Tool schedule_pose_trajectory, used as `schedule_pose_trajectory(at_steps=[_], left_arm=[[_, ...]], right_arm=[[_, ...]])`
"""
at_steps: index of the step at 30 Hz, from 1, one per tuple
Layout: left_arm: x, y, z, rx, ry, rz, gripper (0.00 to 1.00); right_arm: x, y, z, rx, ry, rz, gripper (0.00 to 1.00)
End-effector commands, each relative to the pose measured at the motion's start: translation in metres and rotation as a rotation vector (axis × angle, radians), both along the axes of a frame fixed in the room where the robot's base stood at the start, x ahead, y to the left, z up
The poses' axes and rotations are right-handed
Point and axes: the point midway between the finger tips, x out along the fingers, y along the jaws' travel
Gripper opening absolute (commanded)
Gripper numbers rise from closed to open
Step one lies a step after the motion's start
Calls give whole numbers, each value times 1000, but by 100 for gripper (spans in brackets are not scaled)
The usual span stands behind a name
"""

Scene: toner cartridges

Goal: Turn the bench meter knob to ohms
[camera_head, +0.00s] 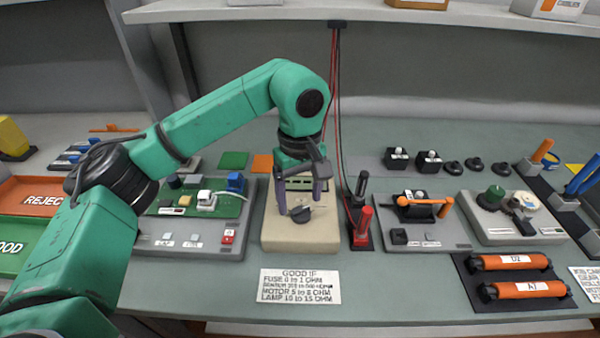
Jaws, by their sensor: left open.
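The bench meter (285,238) is a beige box standing on the grey-green bench at the middle of the head view. Its dark knob (300,214) sits on the front part of its top. The meter's display at the back is partly covered by my gripper, and its dial markings are too small to read. My left gripper (302,208) points down over the meter. Its purple-grey fingers are open, one on each side of the knob; whether they touch it I cannot tell. My right gripper is out of view.
Red and black probes (362,222) stand in a holder just right of the meter, with cables hanging from above. A circuit board panel (190,230) lies left. A grey fixture (450,235) stands right. A "GOOD IF" card (300,286) lies in front.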

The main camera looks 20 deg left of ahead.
Motion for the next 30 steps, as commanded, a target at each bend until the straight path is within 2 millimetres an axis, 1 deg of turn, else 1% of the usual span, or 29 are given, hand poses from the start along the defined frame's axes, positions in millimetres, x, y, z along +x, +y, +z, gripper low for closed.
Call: schedule_pose_trajectory(at_steps=[5,6,10,13,15,18,26,28,29,30], left_arm=[[1,-1,42,-2,-7,0,80],[1,0,55,-2,-8,0,80],[1,0,99,1,-9,1,80],[1,0,121,1,-8,2,80],[0,0,131,1,-5,0,80],[0,0,136,-1,-4,0,80],[0,0,136,-1,-3,-1,80],[0,0,145,-1,-4,-1,80],[0,0,154,-1,-4,-1,80],[0,0,169,-2,-4,-1,80]], right_arm=[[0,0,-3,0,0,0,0],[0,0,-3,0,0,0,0],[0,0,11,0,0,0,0],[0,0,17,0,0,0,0],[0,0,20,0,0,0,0],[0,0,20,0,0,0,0],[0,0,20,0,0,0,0],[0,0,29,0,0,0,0],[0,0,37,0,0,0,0],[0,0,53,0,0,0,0]])
